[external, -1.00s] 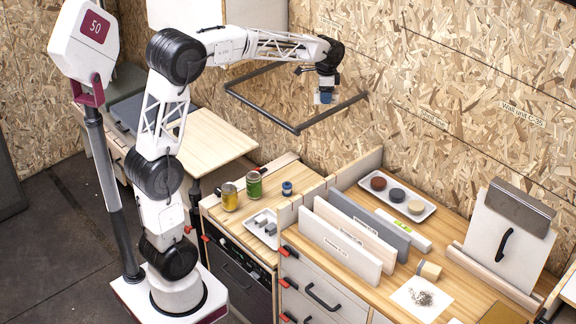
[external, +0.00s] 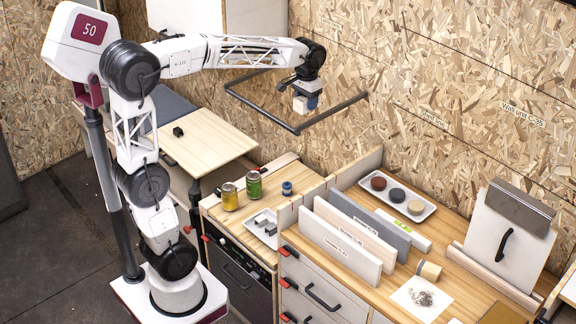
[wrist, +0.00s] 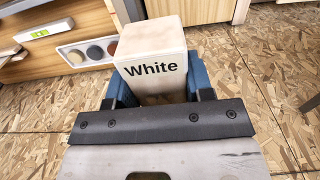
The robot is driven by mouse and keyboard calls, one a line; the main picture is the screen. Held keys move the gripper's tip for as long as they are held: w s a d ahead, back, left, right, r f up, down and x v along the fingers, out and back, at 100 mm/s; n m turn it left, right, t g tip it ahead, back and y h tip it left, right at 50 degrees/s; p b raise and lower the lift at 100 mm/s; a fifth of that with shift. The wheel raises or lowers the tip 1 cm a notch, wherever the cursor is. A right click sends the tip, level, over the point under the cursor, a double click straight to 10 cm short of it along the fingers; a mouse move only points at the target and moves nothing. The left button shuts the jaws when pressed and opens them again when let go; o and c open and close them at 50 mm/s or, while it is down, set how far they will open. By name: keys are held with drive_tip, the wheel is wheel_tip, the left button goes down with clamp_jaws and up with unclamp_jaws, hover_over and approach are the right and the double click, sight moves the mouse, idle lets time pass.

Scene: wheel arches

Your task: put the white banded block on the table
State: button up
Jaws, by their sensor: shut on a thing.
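My gripper (external: 304,101) is shut on the white block (external: 299,105) and holds it in the air in front of the chipboard wall, near the black wall frame. In the wrist view the block (wrist: 152,50) is off-white, carries the word "White", and sits between the blue fingers (wrist: 160,88). I cannot make out a band on it; the fingers hide its lower sides. A light wooden table (external: 215,148) stands to the left of the gripper and lower, with a small black block (external: 178,131) on it.
The black frame (external: 297,128) juts from the wall just below the gripper. The lower counter holds jars (external: 254,184) and a tray (external: 262,230). Upright panels (external: 340,249) and a tray of discs (external: 397,200) stand on the right worktop. Most of the wooden table is clear.

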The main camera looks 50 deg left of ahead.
drive_tip(key=s+d+f+n, duration=0.1)
drive_tip(key=s+f+n, duration=0.2)
drive_tip(key=s+n, duration=0.35)
drive_tip(key=s+d+f+n, duration=0.2)
drive_tip(key=s+f+n, duration=0.1)
drive_tip(key=s, duration=0.7)
drive_tip(key=a+f+m, duration=1)
drive_tip(key=a+f, duration=0.7)
drive_tip(key=f, duration=0.1)
drive_tip(key=s+a+f+m, duration=0.5)
drive_tip(key=a+f, duration=0.1)
drive_tip(key=f, duration=0.3)
drive_tip(key=s+a+f+m, duration=0.5)
drive_tip(key=a+f, duration=0.2)
drive_tip(key=f, duration=0.1)
drive_tip(key=w+a+f+n, duration=0.2)
drive_tip(key=w+a+n, duration=0.3)
drive_tip(key=a, duration=0.5)
drive_tip(key=w+a+f+n, duration=0.2)
drive_tip(key=w+a+n, duration=0.3)
drive_tip(key=a, duration=0.6)
drive_tip(key=shift+f, duration=0.25)
